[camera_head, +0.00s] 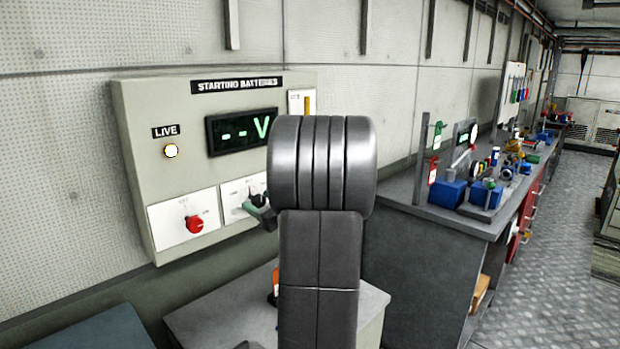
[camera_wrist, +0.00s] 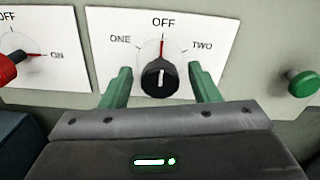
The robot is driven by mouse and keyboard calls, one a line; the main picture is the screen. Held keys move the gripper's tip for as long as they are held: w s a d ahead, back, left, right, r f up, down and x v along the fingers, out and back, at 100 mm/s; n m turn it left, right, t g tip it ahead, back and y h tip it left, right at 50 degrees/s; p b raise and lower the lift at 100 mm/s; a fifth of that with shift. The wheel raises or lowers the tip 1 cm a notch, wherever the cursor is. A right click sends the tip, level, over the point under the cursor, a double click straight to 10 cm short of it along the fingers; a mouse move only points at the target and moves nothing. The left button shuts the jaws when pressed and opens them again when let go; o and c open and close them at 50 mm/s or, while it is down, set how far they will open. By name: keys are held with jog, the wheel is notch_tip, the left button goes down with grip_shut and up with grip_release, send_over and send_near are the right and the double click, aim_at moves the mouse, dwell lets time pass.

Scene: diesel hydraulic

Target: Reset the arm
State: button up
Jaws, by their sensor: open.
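My gripper (camera_wrist: 160,69) is open in the wrist view, its two green fingers on either side of a black rotary knob (camera_wrist: 160,80). A gap shows between each finger and the knob, so it is not clamped. The knob's white mark is upright, in line with the red line under OFF, between ONE and TWO on its white plate (camera_wrist: 112,20). In the head view, my gripper (camera_head: 258,206) is at the starting batteries panel (camera_head: 150,110), partly hidden by my dark arm.
A red switch (camera_head: 194,224) marked OFF and ON is left of the knob. A green button (camera_wrist: 303,83) is to the right. The panel display (camera_head: 240,131) reads "-- V" and the LIVE lamp (camera_head: 171,151) looks lit. A cluttered workbench (camera_head: 405,196) stands right; floor (camera_head: 560,270) beyond is clear.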

jog(key=m+p, duration=0.2)
jog(key=p, duration=0.1)
jog(key=shift+r, duration=0.2)
jog(key=shift+s+d+f+m, duration=0.1)
jog(key=shift+d+f+m, duration=0.1)
jog(key=shift+m, duration=0.2)
jog(key=b+v, duration=0.1)
jog(key=v, duration=0.7)
jog(key=shift+s+d, duration=0.2)
